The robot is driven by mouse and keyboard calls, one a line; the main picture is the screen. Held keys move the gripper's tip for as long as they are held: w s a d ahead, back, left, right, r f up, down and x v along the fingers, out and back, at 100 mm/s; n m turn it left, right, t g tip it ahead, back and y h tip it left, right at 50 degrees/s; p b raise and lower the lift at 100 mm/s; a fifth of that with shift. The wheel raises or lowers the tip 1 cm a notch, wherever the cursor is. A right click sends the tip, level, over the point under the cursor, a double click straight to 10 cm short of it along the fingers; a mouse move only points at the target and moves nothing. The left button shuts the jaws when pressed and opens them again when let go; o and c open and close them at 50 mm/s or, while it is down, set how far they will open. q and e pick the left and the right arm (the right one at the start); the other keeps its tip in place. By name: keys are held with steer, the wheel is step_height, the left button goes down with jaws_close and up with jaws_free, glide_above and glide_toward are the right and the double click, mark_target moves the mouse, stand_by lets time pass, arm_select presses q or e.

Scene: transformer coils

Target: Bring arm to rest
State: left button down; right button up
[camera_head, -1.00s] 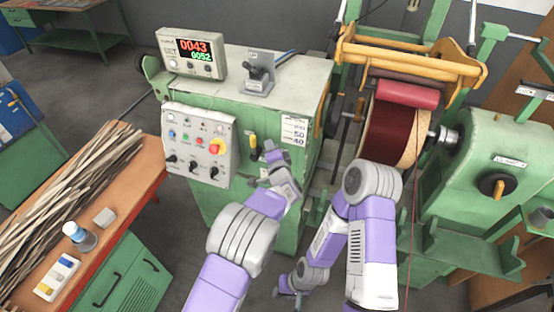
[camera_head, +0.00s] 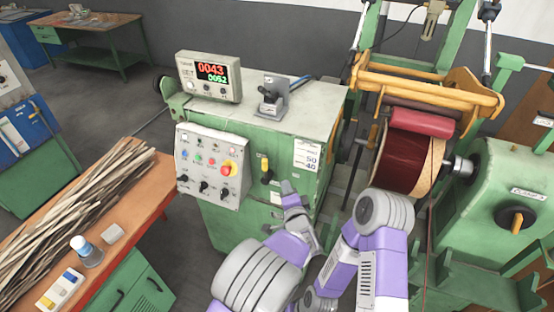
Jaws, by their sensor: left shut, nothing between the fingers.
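My left arm comes in from the bottom, and its gripper (camera_head: 287,187) is shut and empty. It is in front of the green cabinet's (camera_head: 235,225) face, just right of the yellow-handled lever (camera_head: 265,170); I cannot tell whether it touches the cabinet. My right arm (camera_head: 382,230) is bent, with its elbow in front of the winding machine and its forearm pointing down left. My right gripper is out of view beyond the bottom edge.
A control panel (camera_head: 212,165) and a counter display (camera_head: 208,75) are on the cabinet. The winding machine with a dark red coil (camera_head: 405,160) stands at the right. A workbench (camera_head: 135,225) with wooden strips (camera_head: 75,210) is at the left. Grey floor lies between bench and cabinet.

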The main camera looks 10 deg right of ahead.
arm_select(q)
steer(key=s+a+f+n+g+b, duration=0.2)
steer(key=s+a+f+n+g, duration=0.15)
steer(key=a+f, duration=0.75)
steer(key=s+a+f+n+g+b, duration=0.15)
steer(key=a+f+n+g, duration=0.4)
steer(key=f, duration=0.85)
steer(key=s+a+f+n+g+h, duration=0.1)
steer(key=s+a+f+n+g, duration=0.1)
steer(key=s, duration=0.6)
steer(key=s+a+f+n+g+h+b, duration=0.1)
steer(key=s+a+f+n+g, duration=0.1)
steer(key=s, duration=0.6)
steer(key=s+a+f+n+g+h+b, duration=0.1)
steer(key=s+a+f+n+g+h, duration=0.1)
steer(key=s+f+n, duration=0.3)
steer(key=s+a+f+g, duration=0.1)
steer(key=s, duration=0.2)
steer(key=shift+a+f, duration=0.25)
steer(key=shift+a, duration=0.05)
